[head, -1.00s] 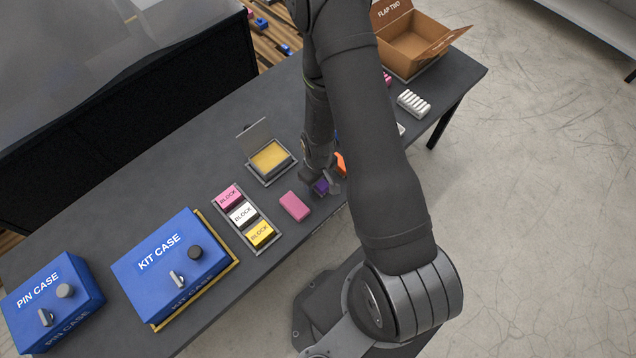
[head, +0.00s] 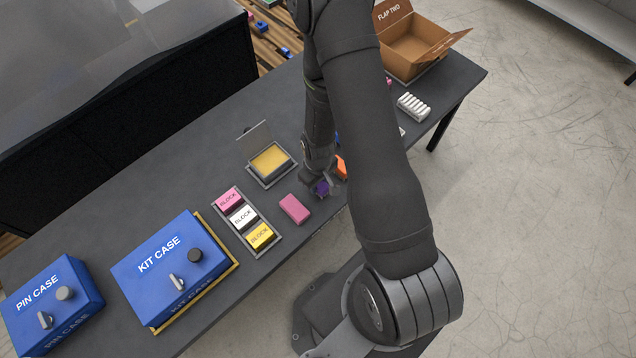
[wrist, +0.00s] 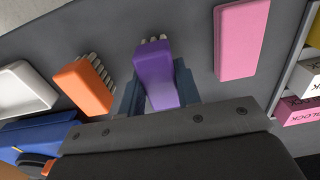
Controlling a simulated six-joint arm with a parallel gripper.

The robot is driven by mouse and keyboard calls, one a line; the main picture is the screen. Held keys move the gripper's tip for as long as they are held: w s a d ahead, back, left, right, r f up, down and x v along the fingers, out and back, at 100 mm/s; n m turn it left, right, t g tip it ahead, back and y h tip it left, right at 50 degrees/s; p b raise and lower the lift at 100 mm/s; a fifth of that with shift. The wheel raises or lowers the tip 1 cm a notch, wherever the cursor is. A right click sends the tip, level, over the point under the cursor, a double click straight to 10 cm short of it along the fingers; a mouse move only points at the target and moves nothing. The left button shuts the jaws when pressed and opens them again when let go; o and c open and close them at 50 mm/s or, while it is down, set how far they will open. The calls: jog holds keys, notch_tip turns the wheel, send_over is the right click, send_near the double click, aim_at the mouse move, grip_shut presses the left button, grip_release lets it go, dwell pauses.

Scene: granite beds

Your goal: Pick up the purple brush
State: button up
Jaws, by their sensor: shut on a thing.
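The purple brush (wrist: 155,75) is between the two fingers of my gripper (wrist: 157,88) in the wrist view, with pale bristles showing at its far end. My gripper is shut on it. In the head view the purple brush (head: 321,187) shows just below my gripper (head: 322,182), partly hidden by the fingers. I cannot tell whether it is clear of the table.
An orange brush (wrist: 83,87) lies to the left of my gripper in the wrist view, and a pink block (wrist: 240,40) to the right. A tray of labelled blocks (head: 262,251), a blue kit case (head: 150,275) and an open cardboard box (head: 437,50) stand along the table.

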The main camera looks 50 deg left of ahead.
jog(key=shift+r, duration=0.5)
notch_tip(320, 180, up, 2)
jog(key=shift+r, duration=0.1)
jog(key=w+d+r, duration=0.6)
jog(key=d+r, duration=0.1)
jog(key=d, duration=0.2)
jog(key=shift+w+d, duration=0.2)
jog(key=shift+d, duration=0.2)
jog(key=shift+o, duration=0.8)
jog(key=w+d+m, duration=0.1)
jog(key=w, duration=0.2)
jog(key=w+d+m, duration=0.1)
jog(key=w+m, duration=0.1)
jog(key=w, duration=0.1)
jog(key=w+d+m, duration=0.1)
jog(key=w+m, duration=0.1)
jog(key=w, duration=0.2)
jog(key=shift+d+r, duration=0.35)
jog(key=shift+c, duration=0.3)
jog(key=w+d+r+m, duration=0.2)
jog(key=w+d+m, duration=0.4)
jog(key=w+d, duration=0.2)
jog(key=w+d+r+m, duration=0.1)
jog(key=w+d+m, duration=0.6)
jog(key=d, duration=0.6)
jog(key=shift+w+d+r, duration=0.3)
jog(key=shift+w+r, duration=0.05)
jog(key=shift+w, duration=0.8)
